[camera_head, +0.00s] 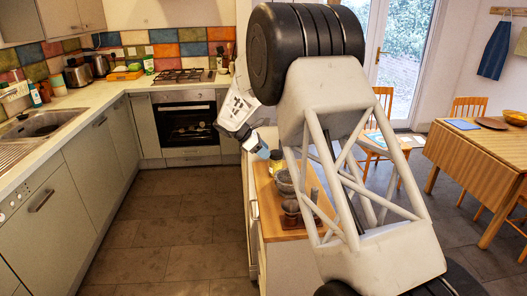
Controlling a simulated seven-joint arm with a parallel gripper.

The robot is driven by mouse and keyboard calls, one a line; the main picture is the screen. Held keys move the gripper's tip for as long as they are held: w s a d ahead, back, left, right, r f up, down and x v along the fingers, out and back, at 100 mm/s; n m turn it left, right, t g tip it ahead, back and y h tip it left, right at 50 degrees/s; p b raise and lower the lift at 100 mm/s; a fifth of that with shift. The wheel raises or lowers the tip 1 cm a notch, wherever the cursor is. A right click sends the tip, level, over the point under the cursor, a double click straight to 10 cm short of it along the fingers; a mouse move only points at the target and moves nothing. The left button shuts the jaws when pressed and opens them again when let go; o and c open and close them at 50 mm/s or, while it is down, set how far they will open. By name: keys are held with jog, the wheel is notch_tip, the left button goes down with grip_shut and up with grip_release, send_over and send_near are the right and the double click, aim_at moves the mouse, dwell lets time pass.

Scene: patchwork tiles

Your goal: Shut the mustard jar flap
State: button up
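My gripper (257,147) hangs over the far left edge of a wooden-topped counter (275,229). It is small in view, and I cannot tell whether its fingers are open or shut. A small yellowish jar with a dark top (277,158), perhaps the mustard jar, stands just right of the fingertips. I cannot tell whether the gripper touches it. The position of its flap is too small to make out.
A grey bowl-like item (285,181), a brown jar (291,211) and a thin dark upright item (314,194) stand nearer on the counter. My arm hides its right side. Open floor (180,225) lies left; a wooden table (480,160) stands right.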

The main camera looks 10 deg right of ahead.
jog(key=shift+r, duration=0.1)
jog(key=v, duration=0.7)
jog(key=shift+a+r, duration=0.25)
jog(key=shift+a, duration=0.05)
dwell(0.4)
jog(key=s+d+r+m+y, duration=0.2)
jog(key=s+d+r+m, duration=0.15)
jog(key=s, duration=0.75)
jog(key=s+d+r+m+y, duration=0.1)
jog(key=s+d+r+m, duration=0.25)
jog(key=s, duration=0.65)
jog(key=s+d+r+m+y, duration=0.2)
jog(key=s+d+r, duration=0.25)
jog(key=s, duration=0.65)
jog(key=s+f+m+t+y, duration=0.1)
jog(key=s+m, duration=0.3)
jog(key=s, duration=1)
jog(key=s+d+f+m+t+y, duration=0.1)
jog(key=s+f+m+y, duration=0.2)
jog(key=s, duration=1.1)
jog(key=shift+d+f+m+t, duration=0.3)
jog(key=shift+f+m, duration=0.25)
jog(key=shift+m, duration=0.55)
